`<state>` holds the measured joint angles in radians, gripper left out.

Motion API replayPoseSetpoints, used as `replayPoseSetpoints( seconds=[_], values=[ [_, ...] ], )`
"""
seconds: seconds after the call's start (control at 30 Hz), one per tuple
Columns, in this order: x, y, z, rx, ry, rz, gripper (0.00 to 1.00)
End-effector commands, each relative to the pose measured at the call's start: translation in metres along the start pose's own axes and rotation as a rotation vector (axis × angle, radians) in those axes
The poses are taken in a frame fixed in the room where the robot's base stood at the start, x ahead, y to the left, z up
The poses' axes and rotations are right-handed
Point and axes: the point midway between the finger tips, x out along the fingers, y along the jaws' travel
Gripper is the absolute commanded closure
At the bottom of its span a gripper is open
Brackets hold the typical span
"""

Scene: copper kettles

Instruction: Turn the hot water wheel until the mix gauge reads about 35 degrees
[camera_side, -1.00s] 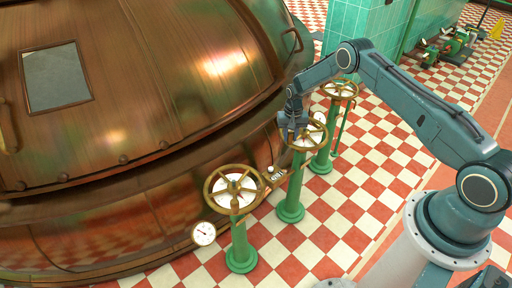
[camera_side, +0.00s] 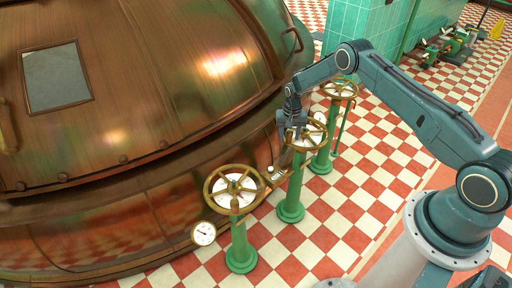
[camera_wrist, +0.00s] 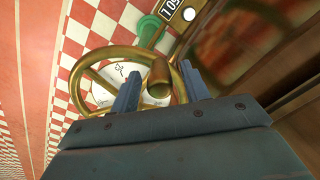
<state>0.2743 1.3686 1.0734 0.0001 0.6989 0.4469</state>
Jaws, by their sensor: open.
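Three brass handwheels stand on green posts beside the copper kettle. My gripper (camera_side: 293,135) is at the left part of the middle wheel (camera_side: 322,137) in the side view. In the wrist view, my gripper (camera_wrist: 159,82) is open, with one blue finger on each side of the wheel's upright brass knob (camera_wrist: 159,76). Gaps show between knob and fingers. The nearest wheel (camera_side: 208,190) and the far wheel (camera_side: 340,88) are free. A small round gauge (camera_side: 203,233) hangs by the nearest wheel; its reading is too small to tell. No label shows which wheel is hot water.
The copper kettle (camera_side: 150,100) fills the left, close to the wheels. Checkered floor (camera_side: 370,180) is clear right of the posts. Green machinery (camera_side: 450,45) stands far back.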

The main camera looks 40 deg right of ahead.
Motion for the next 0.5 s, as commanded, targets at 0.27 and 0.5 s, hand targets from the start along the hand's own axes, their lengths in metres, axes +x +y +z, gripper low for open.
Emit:
replayPoseSetpoints(
  seconds=[0.27,0.5],
  values=[
    [-0.021,0.0,-0.001,0.0,0.002,-0.001,0.54],
    [-0.056,0.0,0.0,0.0,0.002,-0.001,0.54]
  ],
)
